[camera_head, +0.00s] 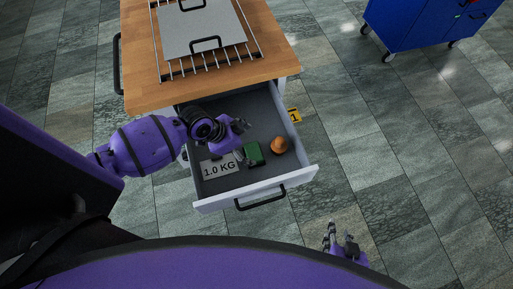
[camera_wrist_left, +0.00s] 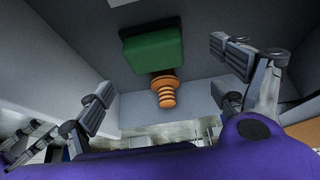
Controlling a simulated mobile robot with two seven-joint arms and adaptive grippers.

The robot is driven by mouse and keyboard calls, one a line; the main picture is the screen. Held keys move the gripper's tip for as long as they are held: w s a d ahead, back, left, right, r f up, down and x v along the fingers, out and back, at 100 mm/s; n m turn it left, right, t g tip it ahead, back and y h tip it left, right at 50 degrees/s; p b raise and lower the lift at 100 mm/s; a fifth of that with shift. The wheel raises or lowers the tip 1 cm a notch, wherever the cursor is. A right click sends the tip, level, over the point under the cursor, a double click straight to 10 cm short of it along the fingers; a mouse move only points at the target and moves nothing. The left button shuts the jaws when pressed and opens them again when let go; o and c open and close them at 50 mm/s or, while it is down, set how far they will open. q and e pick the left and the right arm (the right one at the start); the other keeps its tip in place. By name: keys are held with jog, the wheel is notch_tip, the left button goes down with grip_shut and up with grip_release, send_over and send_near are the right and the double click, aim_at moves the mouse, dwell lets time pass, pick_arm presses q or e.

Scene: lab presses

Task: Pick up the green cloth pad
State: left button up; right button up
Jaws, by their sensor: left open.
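The green cloth pad (camera_head: 253,153) lies on the floor of an open drawer (camera_head: 213,185), between a grey block marked 1.0 KG and an orange-brown object. In the left wrist view the pad (camera_wrist_left: 152,50) is a dark green block ahead of the fingers. My left gripper (camera_head: 243,134) is inside the drawer space, just above and behind the pad in the head view. Its fingers (camera_wrist_left: 165,95) are spread and empty. My right gripper (camera_head: 340,242) is outside the drawer, at the lower right, with its fingers apart and nothing between them.
The 1.0 KG block (camera_head: 219,168) is left of the pad. The orange-brown ridged object (camera_head: 280,145) is close on its right. The drawer's walls and front handle (camera_head: 262,199) surround them. A wooden bench top (camera_head: 150,92) stands behind. A blue cabinet (camera_head: 415,30) is far right.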

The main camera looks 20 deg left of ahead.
aim_at(253, 152)
pick_arm(q)
jog(key=shift+s+d+f, duration=0.25)
jog(key=shift+d+f, duration=0.05)
jog(key=shift+f, duration=0.15)
jog(key=shift+d+f, duration=0.15)
jog(key=shift+f, duration=0.2)
jog(key=x, duration=0.4)
jog(key=shift+w+f, duration=0.1)
jog(key=shift+f, duration=0.15)
jog(key=shift+c, duration=0.2)
jog(key=c, duration=1.2)
notch_tip(253, 152, up, 10)
jog(key=shift+f+p, duration=0.1)
jog(key=shift+p, duration=0.35)
jog(key=shift+c, duration=0.2)
